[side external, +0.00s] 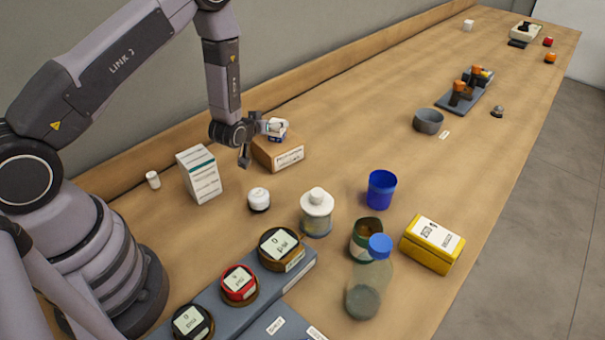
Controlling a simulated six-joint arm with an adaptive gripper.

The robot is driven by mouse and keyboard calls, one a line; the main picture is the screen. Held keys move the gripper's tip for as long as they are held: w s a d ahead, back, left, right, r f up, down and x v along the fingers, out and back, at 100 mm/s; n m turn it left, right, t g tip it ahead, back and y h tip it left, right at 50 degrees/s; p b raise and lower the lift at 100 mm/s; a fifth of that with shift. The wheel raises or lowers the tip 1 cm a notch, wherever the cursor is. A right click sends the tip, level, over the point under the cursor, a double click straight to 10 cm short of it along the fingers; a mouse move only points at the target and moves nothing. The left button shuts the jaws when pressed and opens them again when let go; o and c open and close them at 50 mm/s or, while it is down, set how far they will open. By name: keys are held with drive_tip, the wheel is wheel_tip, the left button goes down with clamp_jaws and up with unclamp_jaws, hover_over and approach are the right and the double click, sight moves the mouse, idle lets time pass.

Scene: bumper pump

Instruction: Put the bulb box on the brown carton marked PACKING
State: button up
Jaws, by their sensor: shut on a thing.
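The brown carton (267,153) with a white label on its front stands on the bench near the back wall, beyond the tall white box. A small white box with blue and red marks, which I take as the bulb box (279,135), is at the carton's top. My gripper (260,142) is shut on it, reaching in from the left, with one dark finger pointing down beside the carton's left side. The gripper partly covers the small box. I cannot tell whether the box's underside touches the carton.
A tall white box (200,176), a small white jar (259,199) and a lidded canister (316,212) stand nearby. A blue cup (381,190), a yellow box (431,244) and a blue-capped bottle (366,285) are nearer.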

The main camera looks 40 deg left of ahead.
drive_tip(key=o, duration=1.2)
drive_tip(key=shift+f, duration=0.15)
drive_tip(key=shift+c, duration=0.2)
